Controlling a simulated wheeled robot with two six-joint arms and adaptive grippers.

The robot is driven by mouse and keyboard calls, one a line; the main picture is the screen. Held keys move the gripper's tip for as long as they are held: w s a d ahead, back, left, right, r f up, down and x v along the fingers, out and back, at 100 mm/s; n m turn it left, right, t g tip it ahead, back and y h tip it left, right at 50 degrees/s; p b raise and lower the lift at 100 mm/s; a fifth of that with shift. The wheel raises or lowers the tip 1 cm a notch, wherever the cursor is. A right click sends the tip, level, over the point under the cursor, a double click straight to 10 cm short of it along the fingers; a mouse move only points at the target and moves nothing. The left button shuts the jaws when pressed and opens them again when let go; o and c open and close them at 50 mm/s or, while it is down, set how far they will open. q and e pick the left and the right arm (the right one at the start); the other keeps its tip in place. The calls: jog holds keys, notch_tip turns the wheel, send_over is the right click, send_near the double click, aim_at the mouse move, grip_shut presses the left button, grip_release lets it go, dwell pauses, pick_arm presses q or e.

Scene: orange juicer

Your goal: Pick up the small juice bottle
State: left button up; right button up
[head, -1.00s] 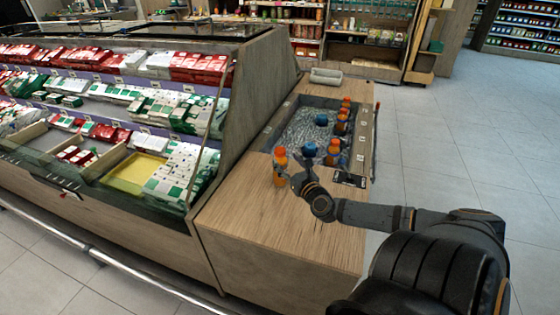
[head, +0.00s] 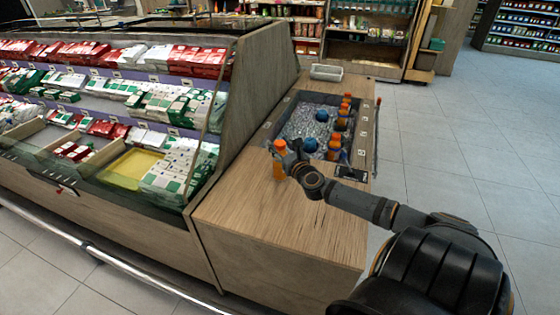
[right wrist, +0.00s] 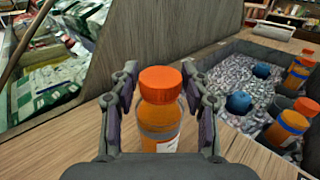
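The small juice bottle (head: 278,168) has orange juice and an orange cap. It stands upright on the wooden counter, left of the ice bin. In the right wrist view the bottle (right wrist: 160,122) is centred between my two fingers, with its lower part hidden behind the gripper body. My right gripper (head: 287,156) is at the bottle, coming in from the right. In the right wrist view the gripper (right wrist: 160,105) is open, with a narrow gap on each side of the bottle. My left gripper is not in view.
An ice bin (head: 268,136) holds several orange-capped bottles and blue round items (head: 310,145). A white tray (head: 326,72) sits at the counter's far end. A refrigerated display case (head: 225,110) rises on the left. The counter front (head: 270,225) is clear.

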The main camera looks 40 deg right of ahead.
grip_shut()
jog(key=shift+r, duration=0.1)
